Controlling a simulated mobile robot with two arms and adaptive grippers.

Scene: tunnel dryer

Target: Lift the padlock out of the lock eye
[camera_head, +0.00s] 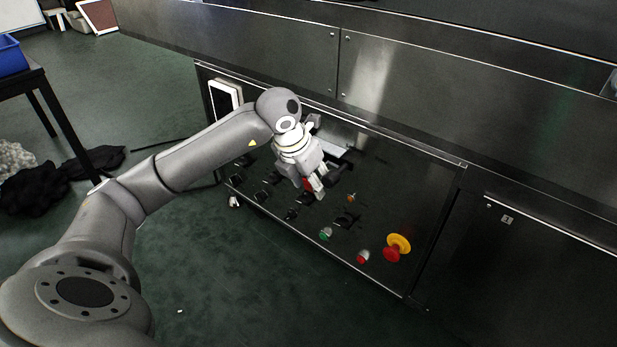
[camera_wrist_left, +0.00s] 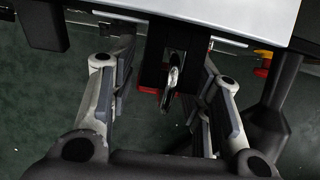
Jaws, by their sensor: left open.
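My left gripper (camera_head: 314,186) is at the dark control panel in the head view, with its fingers near a small red part. In the left wrist view the gripper (camera_wrist_left: 166,88) is open, with one finger on each side of a black block (camera_wrist_left: 155,62). A bright metal loop (camera_wrist_left: 173,78), which looks like the padlock's shackle, hangs at that block between the fingers. Red (camera_wrist_left: 150,91) shows low behind it; I cannot tell whether this is the padlock body. The lock eye is not clearly visible. My right gripper is not in view.
The panel carries black switches, a green button (camera_head: 325,234), a red button (camera_head: 363,257) and a red-and-yellow emergency stop (camera_head: 398,246) to the right of the gripper. A pale plate (camera_wrist_left: 230,15) lies across the top of the wrist view. A table (camera_head: 35,85) stands at left.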

